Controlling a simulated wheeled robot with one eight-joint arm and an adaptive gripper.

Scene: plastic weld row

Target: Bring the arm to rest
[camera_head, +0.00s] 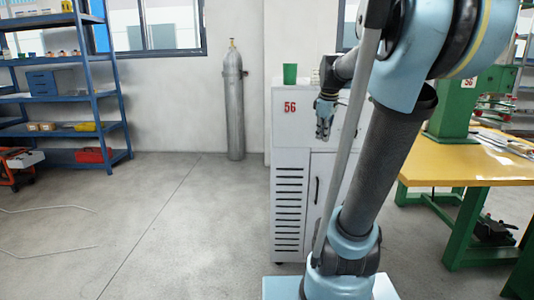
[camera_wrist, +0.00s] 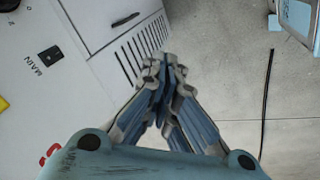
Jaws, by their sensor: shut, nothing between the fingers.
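My gripper (camera_head: 322,134) hangs with its fingers down in front of the white cabinet marked 56 (camera_head: 291,170) in the head view. My arm (camera_head: 385,160) rises from its base in the foreground and reaches over to it, partly hiding the cabinet's right side. In the wrist view my gripper (camera_wrist: 164,62) has its fingertips together with nothing between them. Beyond the fingertips are the cabinet's vent slots (camera_wrist: 143,47) and the grey floor. I cannot tell the exact gap between gripper and cabinet.
A yellow-topped workbench (camera_head: 470,165) with a green machine (camera_head: 455,105) is at the right. A gas cylinder (camera_head: 234,105) stands by the wall, blue shelves (camera_head: 104,90) at the left. Open floor (camera_head: 170,220) lies left of the cabinet.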

